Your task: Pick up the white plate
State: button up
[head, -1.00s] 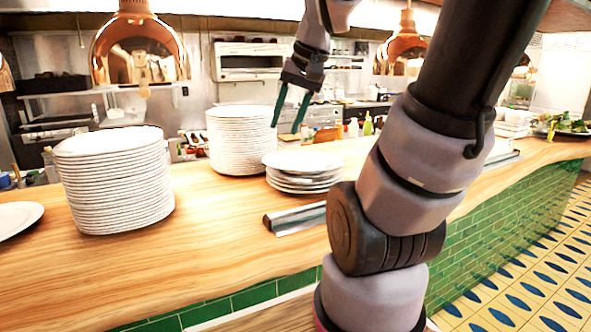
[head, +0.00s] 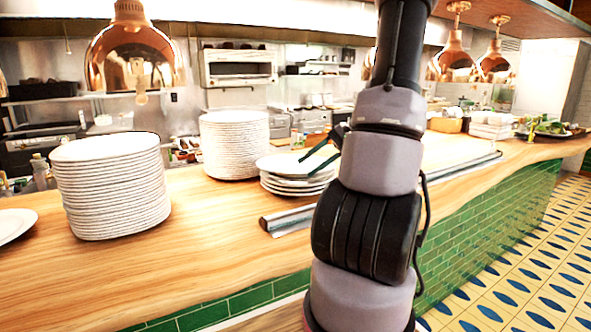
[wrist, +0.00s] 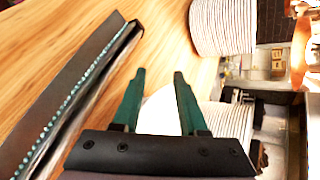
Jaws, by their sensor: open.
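A short stack of white plates (head: 290,182) sits on the wooden counter, its top plate (head: 278,163) partly behind my gripper. A taller stack of white plates (head: 236,150) stands behind it, and another tall stack (head: 112,190) stands to the left. My gripper (head: 314,160) is open and empty, its green fingers over the right side of the short stack. In the wrist view the fingers (wrist: 160,76) are apart, with part of the short stack (wrist: 228,120) below and beyond them. I cannot tell whether they touch a plate.
A lone plate (head: 12,224) is at the far left. Copper lamps (head: 135,55) hang above. The front left counter is clear.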

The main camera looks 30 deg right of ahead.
jog(key=d+f+m+t+y, duration=0.1)
jog(key=d+t, duration=0.1)
jog(key=d, duration=0.1)
jog(key=d+f+m+t, duration=0.1)
jog(key=d+t, duration=0.1)
jog(key=d, duration=0.1)
jog(key=d+f+m+t+y, duration=0.1)
jog(key=d+f+t, duration=0.1)
jog(key=d, duration=0.2)
jog(key=shift+w+y, duration=0.1)
jog(key=shift+y, duration=0.2)
jog(key=x, duration=1)
jog(key=shift+w+a+r, duration=0.1)
jog(key=shift+w+r, duration=0.1)
jog(key=shift+w, duration=0.05)
grip_shut()
dwell(0.3)
